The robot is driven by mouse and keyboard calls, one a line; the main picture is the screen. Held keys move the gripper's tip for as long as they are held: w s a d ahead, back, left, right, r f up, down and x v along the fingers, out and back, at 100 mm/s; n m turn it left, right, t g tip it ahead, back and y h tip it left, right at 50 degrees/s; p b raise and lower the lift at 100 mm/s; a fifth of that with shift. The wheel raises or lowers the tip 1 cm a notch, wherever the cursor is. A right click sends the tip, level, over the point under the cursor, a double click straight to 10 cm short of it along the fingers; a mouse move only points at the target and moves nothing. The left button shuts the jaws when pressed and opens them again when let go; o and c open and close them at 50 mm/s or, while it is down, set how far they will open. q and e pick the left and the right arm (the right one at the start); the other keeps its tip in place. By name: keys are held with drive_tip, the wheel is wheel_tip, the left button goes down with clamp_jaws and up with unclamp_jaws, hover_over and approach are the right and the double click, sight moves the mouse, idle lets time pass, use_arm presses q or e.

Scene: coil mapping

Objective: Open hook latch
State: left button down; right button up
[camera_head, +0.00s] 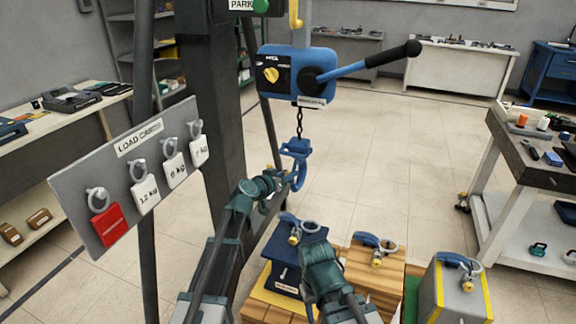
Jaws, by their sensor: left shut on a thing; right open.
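The blue hook (298,172) hangs on a short dark chain (299,122) under the blue hoist (297,75). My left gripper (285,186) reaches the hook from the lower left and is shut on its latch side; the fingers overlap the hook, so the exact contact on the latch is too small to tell. My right gripper (310,243) is open, low in the middle, in front of the dark blue block (287,262) with a ring and hook on top. It is well below the hanging hook.
A grey LOAD CARDS board (85,165) with several tags stands left, beside a dark post (221,130). A wooden crate (372,268) and a grey yellow-edged block (458,292), both with rings, stand lower right. A workbench (515,165) is at right. The floor behind the hook is clear.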

use_arm(q)
wheel_tip(320, 180, up, 3)
drive_tip(key=g+y+p, duration=0.1)
drive_tip(key=g+p, duration=0.1)
drive_tip(key=p, duration=0.3)
drive_tip(key=shift+f, duration=0.1)
drive_tip(key=shift+n+p, duration=0.3)
use_arm(e)
wheel_tip(320, 180, up, 7)
drive_tip(key=shift+r, duration=0.15)
use_arm(q)
drive_tip(key=shift+w+r, duration=0.15)
drive_tip(key=shift+r, duration=0.15)
use_arm(e)
drive_tip(key=shift+r, duration=0.1)
idle(0.3)
use_arm(q)
drive_tip(key=c, duration=0.6)
unclamp_jaws()
drive_tip(key=shift+p+v, duration=3.25)
drive_tip(key=shift+v, duration=3.65)
use_arm(e)
wheel_tip(320, 180, up, 6)
drive_tip(key=shift+r, duration=0.2)
